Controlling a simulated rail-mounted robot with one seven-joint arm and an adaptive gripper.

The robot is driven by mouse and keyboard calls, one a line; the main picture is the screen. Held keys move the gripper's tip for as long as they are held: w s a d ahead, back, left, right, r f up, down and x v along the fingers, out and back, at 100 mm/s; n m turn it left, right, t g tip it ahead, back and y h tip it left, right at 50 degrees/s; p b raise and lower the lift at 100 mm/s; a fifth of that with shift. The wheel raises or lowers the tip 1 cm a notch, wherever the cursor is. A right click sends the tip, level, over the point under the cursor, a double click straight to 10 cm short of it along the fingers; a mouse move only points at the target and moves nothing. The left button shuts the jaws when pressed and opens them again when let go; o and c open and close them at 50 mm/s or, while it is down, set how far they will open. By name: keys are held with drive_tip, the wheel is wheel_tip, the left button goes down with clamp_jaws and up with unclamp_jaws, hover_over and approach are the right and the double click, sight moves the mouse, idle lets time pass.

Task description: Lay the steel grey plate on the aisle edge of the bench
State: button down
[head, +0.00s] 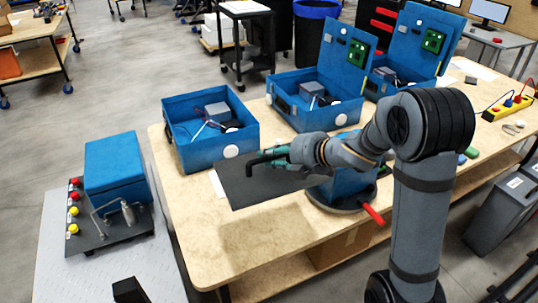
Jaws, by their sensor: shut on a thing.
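The steel grey plate (250,188) is a flat dark sheet in the head view, near the left end of the wooden bench (215,255). My gripper (265,160) is shut on the plate at its far side, and my arm reaches in from the right. The plate appears raised above the bench, with a shadow on the wood in front of it. The exact grip of the fingertips is too small to make out. The bench edge nearest the camera is bare around the shadow.
An open blue box (190,152) stands just behind the plate. Two blue boxes with raised lids (345,55) stand farther back. A blue unit on a round base with a red handle (373,214) is right of the plate. A blue-topped assembly (112,170) sits left of the bench.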

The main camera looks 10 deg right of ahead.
sight(274, 172)
wheel_tip(274, 172, up, 6)
drive_tip(key=s+p, duration=0.2)
drive_tip(key=p, duration=0.2)
drive_tip(key=shift+d, duration=0.3)
drive_tip(key=shift+w, duration=0.1)
